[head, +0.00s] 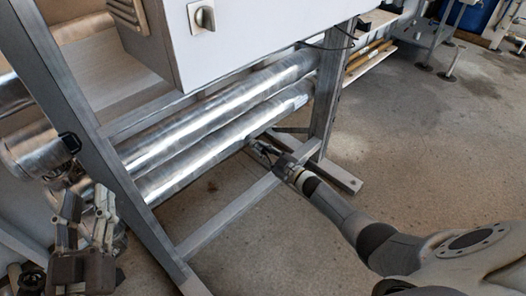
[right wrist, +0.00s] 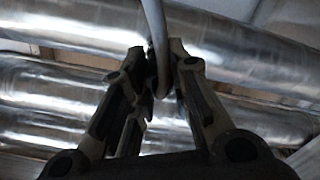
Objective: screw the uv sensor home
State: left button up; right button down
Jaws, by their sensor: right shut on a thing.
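My right gripper (head: 258,146) reaches under the lower shiny metal tube (head: 215,145), near the frame's right leg. In the right wrist view the right gripper (right wrist: 170,58) is shut on a small dark thing, which I take to be the uv sensor (right wrist: 153,75). It is mostly hidden by the fingers. A grey cable (right wrist: 154,25) curves down past the fingertips, in front of the tubes. The sensor's seat is not visible, and I cannot tell whether the sensor touches it.
A grey metal frame, with a leg (head: 325,105) and a low crossbar (head: 235,210), surrounds the tubes closely. A white cabinet (head: 250,40) overhangs them. The concrete floor (head: 430,140) to the right is clear, with blue containers (head: 475,15) far back.

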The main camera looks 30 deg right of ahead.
jog(key=shift+s+f, duration=0.2)
jog(key=shift+f, duration=0.1)
jog(key=shift+m, duration=0.6)
jog(key=c, duration=1.6)
grip_release()
jog(key=shift+c, duration=0.2)
jog(key=o, duration=0.4)
jog(key=shift+r, duration=0.1)
jog(key=shift+c, duration=0.2)
jog(key=shift+r, duration=0.1)
jog(key=v, duration=1.2)
jog(key=shift+w, duration=0.1)
